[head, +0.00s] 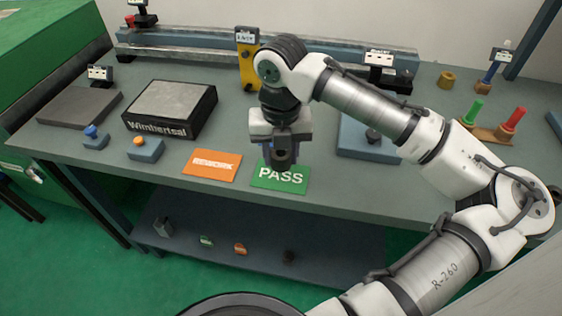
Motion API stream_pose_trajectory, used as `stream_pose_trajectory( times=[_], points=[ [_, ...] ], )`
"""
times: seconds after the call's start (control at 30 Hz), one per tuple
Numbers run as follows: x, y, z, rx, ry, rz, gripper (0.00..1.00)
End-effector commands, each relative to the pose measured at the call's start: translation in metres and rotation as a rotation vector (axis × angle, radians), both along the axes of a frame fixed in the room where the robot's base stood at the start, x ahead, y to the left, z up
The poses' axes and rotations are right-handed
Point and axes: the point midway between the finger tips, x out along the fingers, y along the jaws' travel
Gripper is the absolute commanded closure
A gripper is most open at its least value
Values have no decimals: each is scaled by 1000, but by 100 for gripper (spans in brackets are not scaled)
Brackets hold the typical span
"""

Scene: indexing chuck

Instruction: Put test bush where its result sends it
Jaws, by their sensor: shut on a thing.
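My gripper (283,160) points down at the front middle of the bench, shut on a dark, short cylindrical piece that I take to be the test bush (285,155). The fingers hide part of it. They are over the back edge of the green PASS mat (280,178); whether the bush touches the mat or hangs above it, I cannot tell. The orange REWORK mat (212,165) lies just left of the PASS mat and looks empty.
A black-sided block labelled Wimbertsal (170,108) stands to the left, with small blue blocks carrying a blue knob (94,137) and an orange knob (146,149) in front. Green and red plug gauges (493,126) and a brass ring (446,80) stand to the right. A lower shelf (330,255) holds small items.

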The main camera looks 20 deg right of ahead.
Motion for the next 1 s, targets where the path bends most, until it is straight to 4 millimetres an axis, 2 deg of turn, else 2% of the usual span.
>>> stream_pose_trajectory(
  times=[0.1, 0.23, 0.63, 0.67, 0.7, 0.8, 1.0],
  points=[
    [-1, 0, -18, 0, 3, -1, 94],
    [-1, 0, -31, -1, 1, -1, 94],
    [0, 0, -37, 0, 0, 0, 94],
    [0, 0, -36, -1, 0, 0, 58],
    [0, 0, -36, -1, 0, 0, 52],
    [0, 0, -36, -1, 1, 0, 40],
    [0, 0, -36, -1, 1, 0, 40]
  ],
)
